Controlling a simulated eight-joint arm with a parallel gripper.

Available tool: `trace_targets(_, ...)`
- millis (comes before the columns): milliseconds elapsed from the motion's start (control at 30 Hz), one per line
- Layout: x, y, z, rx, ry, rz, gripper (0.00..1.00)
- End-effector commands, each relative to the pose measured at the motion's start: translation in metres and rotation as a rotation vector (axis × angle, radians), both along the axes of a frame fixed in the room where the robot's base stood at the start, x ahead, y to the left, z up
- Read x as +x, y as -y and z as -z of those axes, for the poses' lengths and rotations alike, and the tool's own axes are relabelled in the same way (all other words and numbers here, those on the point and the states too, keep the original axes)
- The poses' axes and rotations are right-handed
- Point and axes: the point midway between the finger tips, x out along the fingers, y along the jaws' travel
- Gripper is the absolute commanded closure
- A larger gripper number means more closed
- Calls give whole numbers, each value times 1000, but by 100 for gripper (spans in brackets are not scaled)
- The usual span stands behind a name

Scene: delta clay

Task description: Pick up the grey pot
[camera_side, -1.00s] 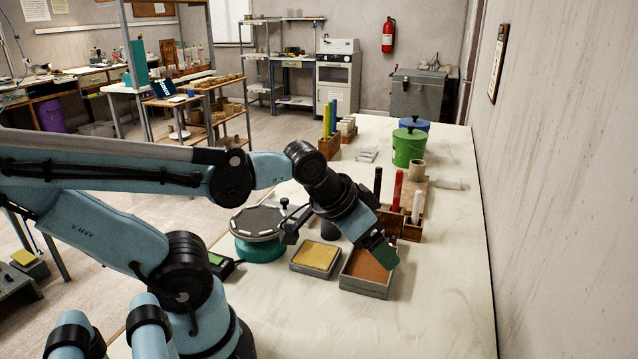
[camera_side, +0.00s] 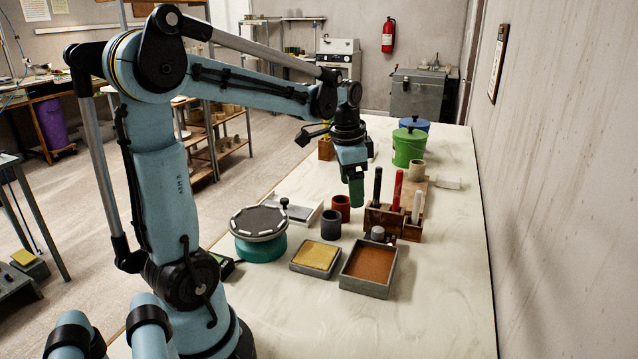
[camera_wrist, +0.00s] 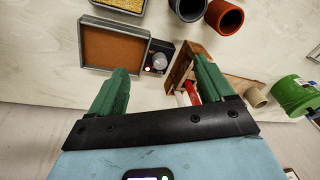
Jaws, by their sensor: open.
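The grey pot (camera_side: 331,224) is a small dark grey open cylinder. It stands upright on the pale table, between the round turntable and the wooden tool holder. In the wrist view the grey pot (camera_wrist: 187,9) is at the top edge, partly cut off, beyond my fingertips and right of centre. My gripper (camera_side: 357,192) is above the table, higher than the pot and to its right in the side view. In the wrist view the green fingers of my gripper (camera_wrist: 160,82) are spread wide with nothing held between them.
A red-brown pot (camera_side: 341,207) stands close beside the grey one. A brown-filled tray (camera_side: 367,292) and a yellow-filled tray (camera_side: 315,272) lie in front. The turntable (camera_side: 259,252) is left; the tool holder (camera_side: 381,219) is right. The table's near right is clear.

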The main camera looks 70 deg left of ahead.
Motion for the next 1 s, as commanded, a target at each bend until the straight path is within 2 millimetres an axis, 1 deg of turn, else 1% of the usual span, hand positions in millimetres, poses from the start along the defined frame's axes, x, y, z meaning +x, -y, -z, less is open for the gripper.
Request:
trace_targets(33,2,-19,4,-8,-34,11,19)
trace_targets(100,1,-39,9,-22,-76,39,19)
trace_targets(200,-1,-61,16,-43,-121,74,19)
trace_targets(300,-3,-75,22,-59,-148,97,19)
trace_targets(467,-5,-83,30,-70,-164,114,19)
trace_targets(567,-5,-83,42,-70,-164,115,19)
trace_targets(800,-4,-82,79,-69,-163,115,19)
trace_targets(900,-4,-82,89,-69,-163,115,19)
trace_targets(1000,-4,-82,93,-68,-162,115,19)
